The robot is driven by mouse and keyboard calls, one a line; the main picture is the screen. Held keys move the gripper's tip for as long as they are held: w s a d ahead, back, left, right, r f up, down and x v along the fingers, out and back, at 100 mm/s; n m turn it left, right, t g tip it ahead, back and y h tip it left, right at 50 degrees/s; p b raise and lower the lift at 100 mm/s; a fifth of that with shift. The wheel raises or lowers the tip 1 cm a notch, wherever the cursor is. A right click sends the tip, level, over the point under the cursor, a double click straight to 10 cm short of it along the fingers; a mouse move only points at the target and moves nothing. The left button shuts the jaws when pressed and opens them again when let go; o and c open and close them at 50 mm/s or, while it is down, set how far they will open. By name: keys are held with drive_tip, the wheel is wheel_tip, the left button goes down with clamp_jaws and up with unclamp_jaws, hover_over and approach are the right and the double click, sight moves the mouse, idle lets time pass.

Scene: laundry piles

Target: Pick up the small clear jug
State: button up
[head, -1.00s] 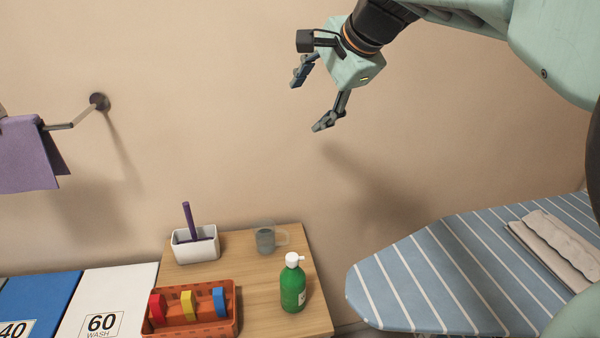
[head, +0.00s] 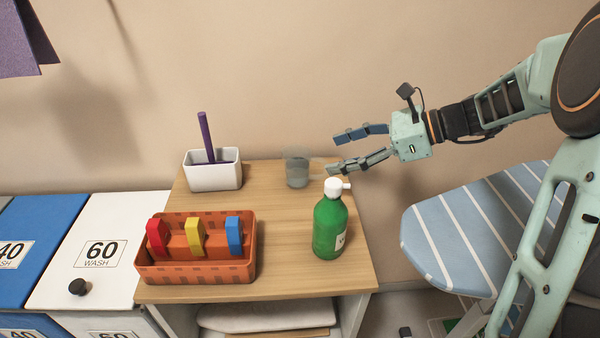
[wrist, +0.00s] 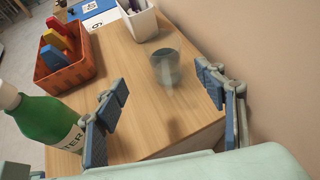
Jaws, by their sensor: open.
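The small clear jug (head: 297,172) stands upright at the back right of the wooden tabletop (head: 275,270), near the wall. It is see-through and greyish. In the wrist view the jug (wrist: 165,68) is ahead of my gripper, between and beyond its fingers. My gripper (head: 336,152) is open and empty, to the right of the jug in the head view, with its fingers pointing left toward it. In the wrist view the blue-padded fingers (wrist: 165,98) are spread wide. The fingers look apart from the jug.
A green bottle (head: 330,225) with a white cap stands in front of the jug, close to my gripper's left finger in the wrist view. A white pot (head: 213,178) and an orange basket (head: 195,272) stand to the left. An ironing board (head: 460,240) is at right.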

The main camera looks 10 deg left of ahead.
sight(319, 159)
drive_tip(key=shift+w+d+f+m+y+b, duration=0.1)
drive_tip(key=shift+w+f+m+y+b, duration=0.15)
drive_tip(key=shift+f, duration=0.1)
drive_tip(key=shift+w+d+f+m+y+b, duration=0.1)
drive_tip(key=shift+f+m+y, duration=0.05)
drive_tip(key=shift+f+y, duration=0.15)
drive_tip(key=shift+a+f, duration=0.15)
drive_tip(key=shift+a, duration=0.15)
drive_tip(key=b+x, duration=0.1)
drive_tip(key=x, duration=0.4)
drive_tip(key=b+x, duration=0.1)
drive_tip(key=x, duration=0.1)
drive_tip(key=b+x, duration=0.1)
drive_tip(key=x, duration=0.2)
drive_tip(key=shift+f+b, duration=0.35)
drive_tip(key=shift+b, duration=0.05)
drive_tip(key=c, duration=1.2)
